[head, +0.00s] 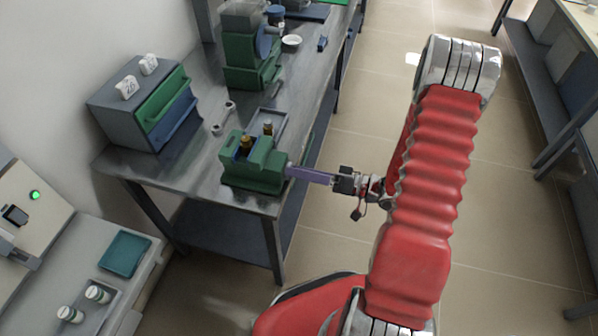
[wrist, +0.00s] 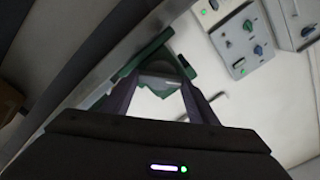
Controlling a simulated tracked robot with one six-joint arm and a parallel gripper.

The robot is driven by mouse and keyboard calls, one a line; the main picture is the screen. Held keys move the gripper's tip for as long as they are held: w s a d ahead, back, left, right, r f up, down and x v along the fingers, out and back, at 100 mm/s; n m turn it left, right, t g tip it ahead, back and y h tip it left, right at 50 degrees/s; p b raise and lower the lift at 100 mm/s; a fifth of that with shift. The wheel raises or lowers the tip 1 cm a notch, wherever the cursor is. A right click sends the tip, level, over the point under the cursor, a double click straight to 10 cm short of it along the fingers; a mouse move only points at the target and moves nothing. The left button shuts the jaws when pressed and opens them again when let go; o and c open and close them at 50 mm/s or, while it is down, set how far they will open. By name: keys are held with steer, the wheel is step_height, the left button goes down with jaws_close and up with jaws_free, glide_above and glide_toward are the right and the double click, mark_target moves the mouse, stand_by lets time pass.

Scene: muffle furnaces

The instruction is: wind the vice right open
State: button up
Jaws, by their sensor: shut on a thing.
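The green vice (head: 262,178) stands at the near end of the metal bench, and part of it shows in the wrist view (wrist: 152,50). A brass-coloured piece (head: 246,145) stands at its top; I cannot tell whether the jaws grip it, nor how wide their gap is. My gripper (head: 290,170) reaches in from the right at the vice's right end. In the wrist view its fingers (wrist: 160,80) are shut on a greyish part at the vice, which looks like its handle. The fingers hide most of that part in the head view.
A grey tray (head: 280,116) with a small brass-topped piece lies behind the vice. A spanner-like tool (head: 222,121) and a drawer cabinet (head: 113,115) are to the left. A green machine (head: 243,78) stands farther back. The floor right of the bench is clear around my arm.

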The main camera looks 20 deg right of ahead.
steer(key=shift+f+n, duration=0.2)
steer(key=shift+n, duration=1.3)
steer(key=o, duration=1)
steer(key=shift+r, duration=0.1)
steer(key=shift+o, duration=0.2)
steer(key=v, duration=1.3)
steer(key=shift+s+d, duration=0.25)
steer(key=shift+d, duration=0.1)
